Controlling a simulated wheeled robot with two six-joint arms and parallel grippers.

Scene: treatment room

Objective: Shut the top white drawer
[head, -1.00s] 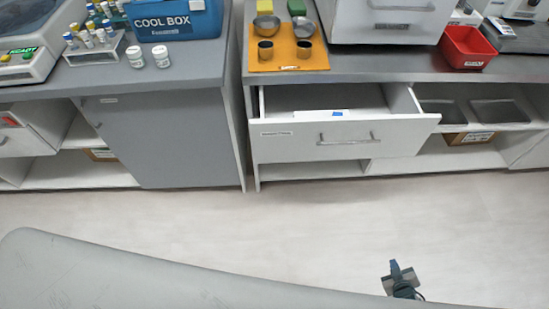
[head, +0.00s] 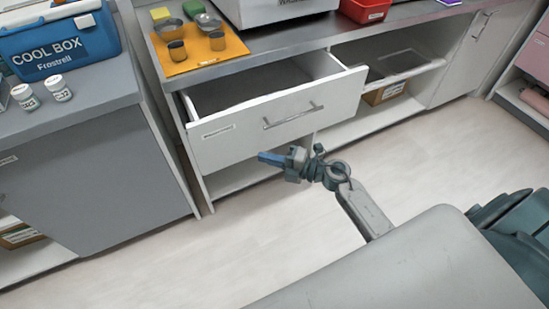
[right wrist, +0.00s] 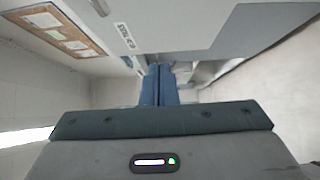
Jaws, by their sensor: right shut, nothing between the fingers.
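The top white drawer (head: 278,122) is pulled out under the grey counter in the head view, with its bar handle (head: 293,116) on the front. Its inside shows from above. My left gripper is not in view.
On the counter above stand an orange tray (head: 209,63) with cups and bowls and a red bin (head: 364,9). A grey cabinet (head: 90,185) with a blue cool box (head: 58,45) is at left. A grey padded surface (head: 420,270) fills the lower right. Pale floor lies between.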

